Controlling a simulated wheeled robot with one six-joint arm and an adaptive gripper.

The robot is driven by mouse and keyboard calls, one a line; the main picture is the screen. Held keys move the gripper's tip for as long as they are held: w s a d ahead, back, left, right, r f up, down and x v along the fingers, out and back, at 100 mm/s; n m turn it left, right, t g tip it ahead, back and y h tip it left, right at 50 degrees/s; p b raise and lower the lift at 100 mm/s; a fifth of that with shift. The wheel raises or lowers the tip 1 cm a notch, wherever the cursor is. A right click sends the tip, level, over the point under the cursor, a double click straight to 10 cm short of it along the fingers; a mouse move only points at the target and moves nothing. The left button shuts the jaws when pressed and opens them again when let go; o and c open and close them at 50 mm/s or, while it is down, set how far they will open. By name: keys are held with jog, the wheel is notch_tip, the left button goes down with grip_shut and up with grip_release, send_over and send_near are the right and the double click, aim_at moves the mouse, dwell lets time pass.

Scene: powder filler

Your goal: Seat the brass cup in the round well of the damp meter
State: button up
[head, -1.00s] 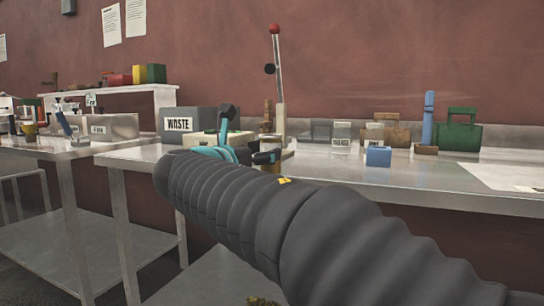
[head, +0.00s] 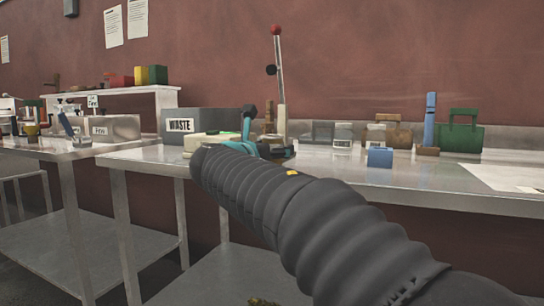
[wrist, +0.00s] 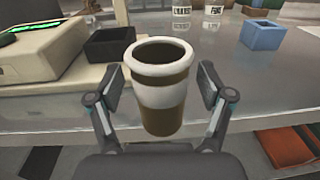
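The brass cup (wrist: 160,110) is upright between the fingers of my gripper (wrist: 162,82) in the wrist view, brown with a pale rim and band. The fingers flank it closely, and its base overlaps the bench's front edge, off the surface. The damp meter (wrist: 42,50) is to the left, a beige body with a green-lit screen; a dark square open box (wrist: 110,44) is at its right side. I cannot make out a round well. In the head view the meter (head: 196,143) is partly behind my arm, and my gripper (head: 280,152) is mostly hidden.
A blue open box (wrist: 262,35) stands to the right on the steel bench (head: 330,168). A lever with a red knob (head: 277,60) rises behind my gripper. A grey WASTE bin (head: 190,122) is behind the meter.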

jog(key=c, duration=1.1)
jog(key=shift+r, duration=0.15)
